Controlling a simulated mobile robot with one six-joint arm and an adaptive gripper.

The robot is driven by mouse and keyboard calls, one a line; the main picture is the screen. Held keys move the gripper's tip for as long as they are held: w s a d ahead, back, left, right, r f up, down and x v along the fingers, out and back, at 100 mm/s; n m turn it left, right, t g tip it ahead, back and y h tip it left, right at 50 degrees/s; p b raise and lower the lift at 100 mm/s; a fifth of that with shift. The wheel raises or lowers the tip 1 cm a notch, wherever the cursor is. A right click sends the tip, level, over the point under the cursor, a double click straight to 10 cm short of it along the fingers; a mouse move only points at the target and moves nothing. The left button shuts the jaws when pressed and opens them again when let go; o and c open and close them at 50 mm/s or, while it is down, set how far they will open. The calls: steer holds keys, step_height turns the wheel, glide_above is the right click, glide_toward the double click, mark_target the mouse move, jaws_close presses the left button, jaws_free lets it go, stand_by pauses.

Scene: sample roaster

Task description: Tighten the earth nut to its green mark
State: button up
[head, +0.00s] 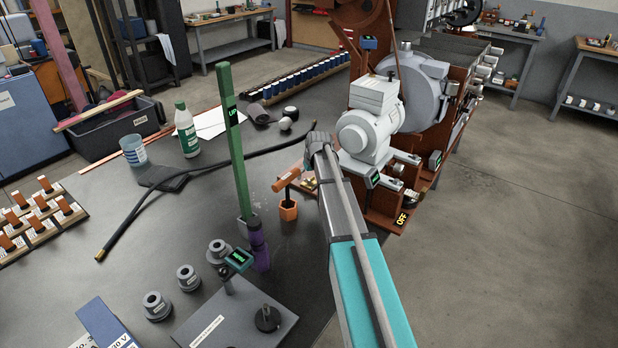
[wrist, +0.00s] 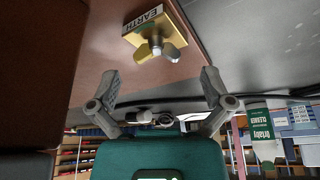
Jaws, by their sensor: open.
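The earth nut (wrist: 157,52) is a metal wing nut on a square brass plate (wrist: 138,36) in the upper middle of the wrist view. A white label (wrist: 143,19) reading EARTH is on the plate. The plate is on a brown panel (wrist: 80,60). My gripper (wrist: 160,78) is open. Its two grey fingers stand apart, left and right of the nut in the picture, with nothing between them. The nut appears beyond the fingertips, not touched. I cannot make out a green mark. In the head view my arm hides the fingertips, and the nut cannot be told.
In the head view, the brown roaster frame with a grey motor (head: 370,130) stands beside my arm. A green upright post (head: 233,140), an orange hexagonal holder (head: 288,208) and a black cable (head: 140,205) are on the dark bench. A cleaner bottle (head: 187,130) stands farther left.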

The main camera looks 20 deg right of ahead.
steer(key=shift+b+x, duration=0.85)
steer(key=shift+x, duration=0.2)
steer(key=shift+d, duration=0.15)
steer(key=c, duration=0.9)
steer(key=shift+s+d, duration=0.1)
steer(key=shift+d, duration=0.15)
steer(key=shift+c, duration=1)
steer(key=shift+a, duration=0.15)
